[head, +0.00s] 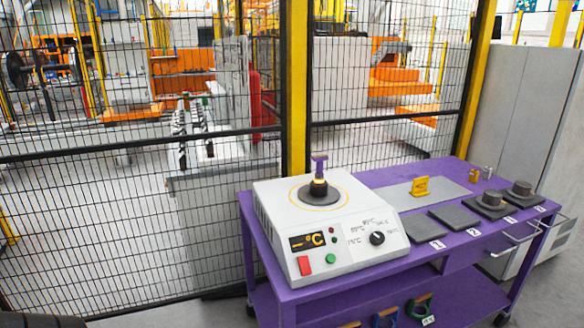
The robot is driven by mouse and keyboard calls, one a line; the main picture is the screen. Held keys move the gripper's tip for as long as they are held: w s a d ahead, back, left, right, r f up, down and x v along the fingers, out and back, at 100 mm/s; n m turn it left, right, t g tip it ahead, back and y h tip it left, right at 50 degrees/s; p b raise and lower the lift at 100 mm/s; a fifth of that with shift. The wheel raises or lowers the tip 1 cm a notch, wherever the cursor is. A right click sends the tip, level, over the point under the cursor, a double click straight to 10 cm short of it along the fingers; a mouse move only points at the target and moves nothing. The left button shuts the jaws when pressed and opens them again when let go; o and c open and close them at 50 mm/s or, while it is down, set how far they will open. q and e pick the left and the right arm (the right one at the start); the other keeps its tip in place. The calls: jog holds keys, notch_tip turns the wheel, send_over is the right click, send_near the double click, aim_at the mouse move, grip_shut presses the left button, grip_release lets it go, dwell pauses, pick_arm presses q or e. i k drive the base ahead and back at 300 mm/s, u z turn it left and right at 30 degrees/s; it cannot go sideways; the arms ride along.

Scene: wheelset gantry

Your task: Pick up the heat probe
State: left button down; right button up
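A white heater box (268,215) with a round dark plate on top stands at the left of a purple cart. A dark piece with an upright purple handle (319,166) stands on that plate; it may be the heat probe, but I cannot tell for sure. The box front has a display reading °C (307,240), a red button (304,265), a green button (330,258) and a black knob (377,238). Neither gripper shows.
The purple cart top (462,245) holds dark square pads (423,227), some with dark round parts (521,188), and number labels. A yellow sign (420,187) stands on a grey plate. Black mesh fence (120,200) with yellow posts rises behind; a grey cabinet (520,100) stands right.

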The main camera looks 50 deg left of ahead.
aim_at(319, 174)
jog(key=u, duration=2)
